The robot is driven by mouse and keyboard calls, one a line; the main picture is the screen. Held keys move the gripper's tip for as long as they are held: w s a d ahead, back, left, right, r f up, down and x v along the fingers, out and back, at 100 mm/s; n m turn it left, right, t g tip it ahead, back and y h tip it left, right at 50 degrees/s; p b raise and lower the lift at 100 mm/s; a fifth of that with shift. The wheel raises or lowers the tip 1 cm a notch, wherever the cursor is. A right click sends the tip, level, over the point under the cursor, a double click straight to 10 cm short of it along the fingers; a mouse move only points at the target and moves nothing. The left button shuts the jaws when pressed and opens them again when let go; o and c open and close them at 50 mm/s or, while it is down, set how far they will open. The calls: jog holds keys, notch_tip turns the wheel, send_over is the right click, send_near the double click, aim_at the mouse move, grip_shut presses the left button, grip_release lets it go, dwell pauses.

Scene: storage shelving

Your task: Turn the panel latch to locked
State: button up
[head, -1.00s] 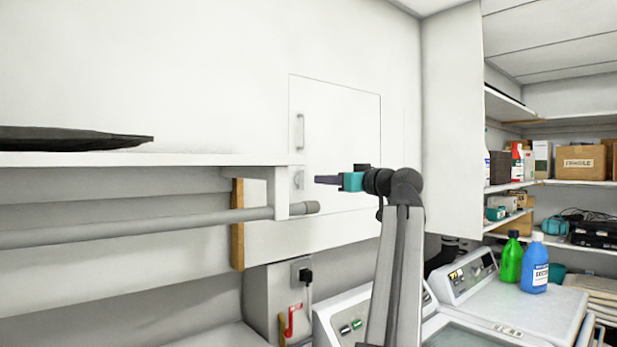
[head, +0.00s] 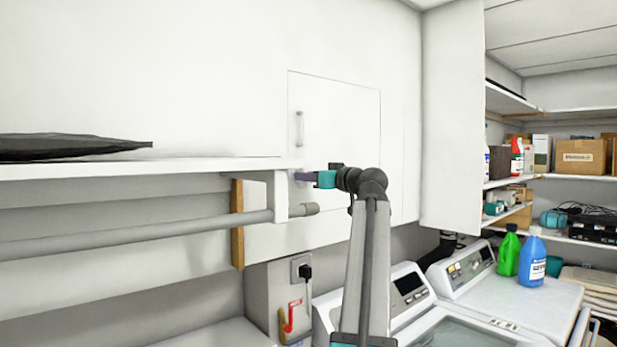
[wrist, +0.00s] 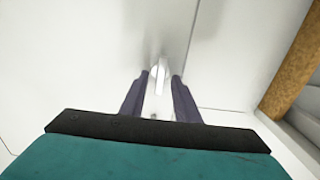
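The panel (head: 340,135) is a white door set flush in the white wall, with a small upright handle (head: 299,128) near its left edge. The latch (wrist: 158,76) is a small pale knob with a narrow bar, seen between my fingertips in the wrist view. In the head view my gripper (head: 298,177) reaches left to the panel's lower left and covers the latch. In the wrist view my gripper (wrist: 160,80) has its two dark fingers apart, one on each side of the latch bar. A gap seems to show on both sides; I cannot tell whether either finger touches.
A white shelf (head: 190,170) and a grey rail (head: 150,229) lie just left of and below my gripper. A wooden post (head: 237,225) stands under the shelf. White machines (head: 500,290) with green (head: 508,255) and blue (head: 532,262) bottles stand lower right.

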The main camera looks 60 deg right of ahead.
grip_shut()
jog(key=shift+m+b, duration=0.3)
jog(key=shift+m, duration=0.2)
jog(key=shift+s+d+f+m+p, duration=0.15)
jog(key=shift+m+p, duration=0.4)
jog(key=shift+m, duration=3.7)
jog(key=shift+w+d+f+m+p, duration=0.15)
jog(key=shift+m+p, duration=0.4)
jog(key=shift+m, duration=3.7)
jog(key=shift+s, duration=0.1)
